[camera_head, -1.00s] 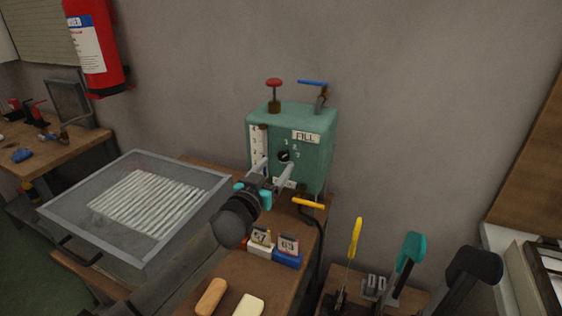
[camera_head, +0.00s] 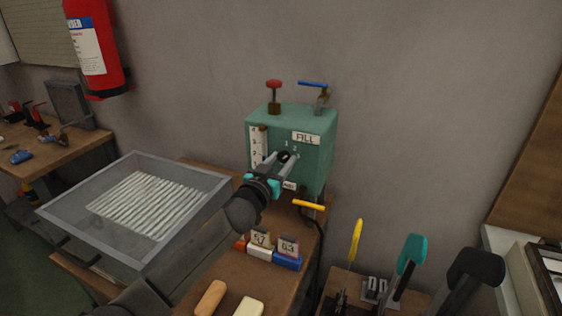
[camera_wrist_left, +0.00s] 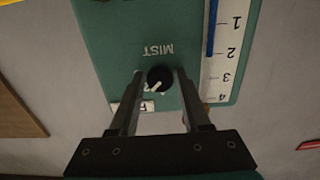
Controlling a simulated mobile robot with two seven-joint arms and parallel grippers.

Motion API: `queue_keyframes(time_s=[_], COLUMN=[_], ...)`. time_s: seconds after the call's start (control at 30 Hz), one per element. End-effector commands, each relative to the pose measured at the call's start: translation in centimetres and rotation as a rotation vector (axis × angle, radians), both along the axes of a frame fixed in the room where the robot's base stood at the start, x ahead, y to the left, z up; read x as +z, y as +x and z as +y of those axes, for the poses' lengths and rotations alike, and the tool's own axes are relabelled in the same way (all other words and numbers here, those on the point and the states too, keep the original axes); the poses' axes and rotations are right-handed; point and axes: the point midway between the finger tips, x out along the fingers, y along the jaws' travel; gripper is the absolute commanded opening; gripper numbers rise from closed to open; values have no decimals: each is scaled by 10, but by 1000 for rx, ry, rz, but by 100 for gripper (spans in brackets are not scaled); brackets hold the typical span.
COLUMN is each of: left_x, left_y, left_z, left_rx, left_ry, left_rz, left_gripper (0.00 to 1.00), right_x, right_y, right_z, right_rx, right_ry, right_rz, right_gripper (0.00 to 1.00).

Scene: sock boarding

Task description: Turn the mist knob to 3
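The black mist knob (camera_head: 284,156) is on the front of a green box (camera_head: 318,160). In the left wrist view, upside down, the mist knob (camera_wrist_left: 158,78) shows a white pointer mark beside the MIST lettering (camera_wrist_left: 158,50). My left gripper (camera_head: 284,158) reaches the box front with a finger on each side of the knob. In the wrist view the fingers of my left gripper (camera_wrist_left: 159,74) are apart, with slim gaps beside the knob. Digits 1 and 2 show above the knob in the head view; the pointer's exact number cannot be told. My right gripper is not in view.
A red-topped valve (camera_head: 274,95) and a blue-handled valve (camera_head: 318,92) stand on the box. A yellow handle (camera_head: 308,205) sticks out below.

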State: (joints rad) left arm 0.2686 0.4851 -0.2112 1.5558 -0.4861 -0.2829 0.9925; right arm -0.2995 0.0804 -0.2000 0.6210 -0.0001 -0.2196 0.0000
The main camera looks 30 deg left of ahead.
Motion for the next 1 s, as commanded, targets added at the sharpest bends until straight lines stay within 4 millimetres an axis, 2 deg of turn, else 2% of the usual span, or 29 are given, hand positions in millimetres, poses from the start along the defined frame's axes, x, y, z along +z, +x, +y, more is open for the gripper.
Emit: queue_keyframes(time_s=[0.03,0.4,0.73,1.0], left_x=[0,0,0,1], left_y=[0,0,0,0], left_z=[0,0,0,0], left_rx=[0,0,0,0], left_ry=[0,0,15,138], left_rz=[0,0,1,8], left_gripper=[41,0,0,0], right_x=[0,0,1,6], right_y=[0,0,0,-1], right_z=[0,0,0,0], right_rx=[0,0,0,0], right_ry=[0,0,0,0], right_rz=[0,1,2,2], right_gripper=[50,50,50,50])
